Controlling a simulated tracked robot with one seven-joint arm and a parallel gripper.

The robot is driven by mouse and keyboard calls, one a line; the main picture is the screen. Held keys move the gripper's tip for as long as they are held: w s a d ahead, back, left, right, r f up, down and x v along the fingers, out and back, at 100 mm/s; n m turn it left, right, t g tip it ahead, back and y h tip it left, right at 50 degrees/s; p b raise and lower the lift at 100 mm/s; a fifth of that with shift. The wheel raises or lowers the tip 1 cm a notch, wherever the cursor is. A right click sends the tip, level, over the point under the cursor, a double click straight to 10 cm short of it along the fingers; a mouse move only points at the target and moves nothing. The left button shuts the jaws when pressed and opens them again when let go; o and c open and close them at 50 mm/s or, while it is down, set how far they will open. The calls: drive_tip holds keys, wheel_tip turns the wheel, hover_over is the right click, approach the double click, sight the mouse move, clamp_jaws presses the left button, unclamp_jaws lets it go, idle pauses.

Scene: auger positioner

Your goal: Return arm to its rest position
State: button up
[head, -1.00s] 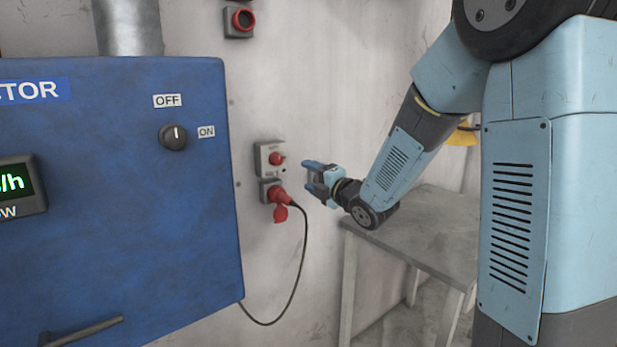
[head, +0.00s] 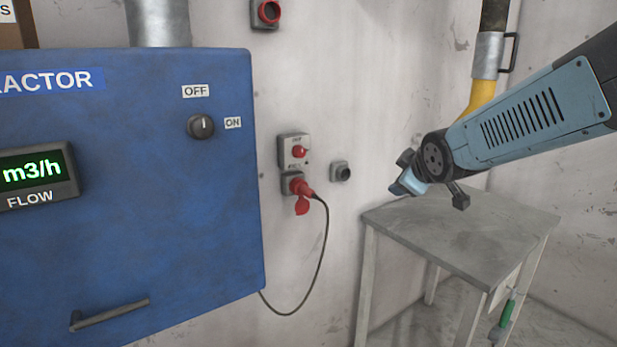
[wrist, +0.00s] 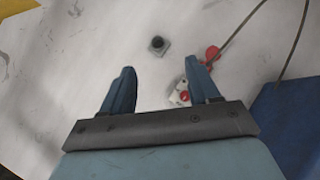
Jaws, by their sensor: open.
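My gripper (wrist: 160,92) is open and empty in the wrist view, its two blue fingers spread apart. In the head view my gripper (head: 402,186) is partly hidden behind my wrist, above the left rear part of the grey table and in front of the wall. My arm reaches in from the right edge. The wall socket box with a red switch (head: 294,150) stands to the left of my gripper, apart from it. A red plug (head: 297,186) sits in the socket below it, with a black cable hanging down.
A blue cabinet (head: 150,220) with an OFF/ON knob (head: 201,126) and a flow display (head: 35,172) fills the left. The grey table (head: 470,236) stands at right, its top clear. A small grey wall box (head: 340,172) is right of the socket. A yellow pipe (head: 483,95) runs behind my arm.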

drive_tip(key=s+d+f+m+g, duration=0.2)
drive_tip(key=s+m+g, duration=0.4)
drive_tip(key=s, duration=1.5)
drive_tip(key=m, duration=0.4)
drive_tip(key=shift+s+m+h, duration=0.2)
drive_tip(key=shift+m+h, duration=0.1)
drive_tip(key=shift+d, duration=0.1)
